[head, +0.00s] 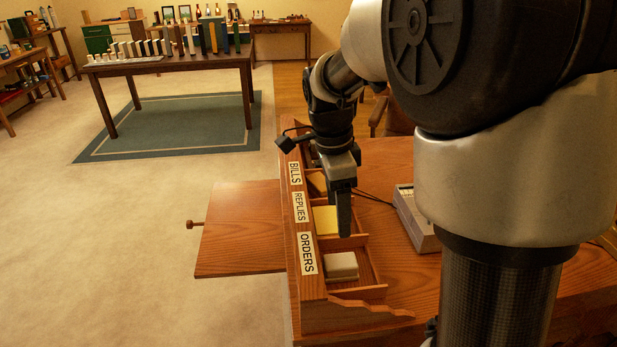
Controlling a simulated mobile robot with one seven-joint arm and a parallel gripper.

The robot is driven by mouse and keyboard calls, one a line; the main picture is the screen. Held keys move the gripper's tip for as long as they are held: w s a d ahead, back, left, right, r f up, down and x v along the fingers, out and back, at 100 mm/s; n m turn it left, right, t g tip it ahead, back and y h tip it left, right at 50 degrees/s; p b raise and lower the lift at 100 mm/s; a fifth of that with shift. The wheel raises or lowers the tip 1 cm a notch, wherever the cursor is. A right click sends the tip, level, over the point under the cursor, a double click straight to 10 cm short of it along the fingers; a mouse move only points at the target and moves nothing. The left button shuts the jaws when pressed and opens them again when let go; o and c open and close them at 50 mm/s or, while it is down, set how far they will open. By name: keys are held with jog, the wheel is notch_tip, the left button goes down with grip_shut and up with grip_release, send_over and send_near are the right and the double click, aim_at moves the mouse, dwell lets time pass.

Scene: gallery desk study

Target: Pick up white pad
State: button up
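A white pad (342,265) lies in the compartment labelled ORDERS, the nearest one of the wooden desk organizer (340,312). My gripper (344,232) points down just beyond the white pad, near the divider between the ORDERS and REPLIES compartments. It looks apart from the pad. Its fingers line up one behind the other from this angle, so I cannot tell whether it is open or shut. A yellow pad (325,219) lies in the REPLIES compartment, partly hidden by my gripper.
The BILLS compartment holds a tan item (318,182). A grey device (415,218) with a cable sits right of the organizer. A wooden leaf (240,228) with a knob sticks out left. Low dividers stand between compartments. A table (170,64) with several upright pieces stands far back.

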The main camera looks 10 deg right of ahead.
jog(key=f, duration=0.1)
jog(key=b, duration=0.2)
send_over(340, 261)
notch_tip(340, 261, down, 11)
jog(key=shift+r, duration=0.1)
jog(key=shift+d+f+b, duration=0.1)
jog(key=shift+f+b, duration=0.7)
jog(key=shift+f, duration=2.2)
jog(key=shift+c, duration=0.2)
jog(key=c, duration=1.1)
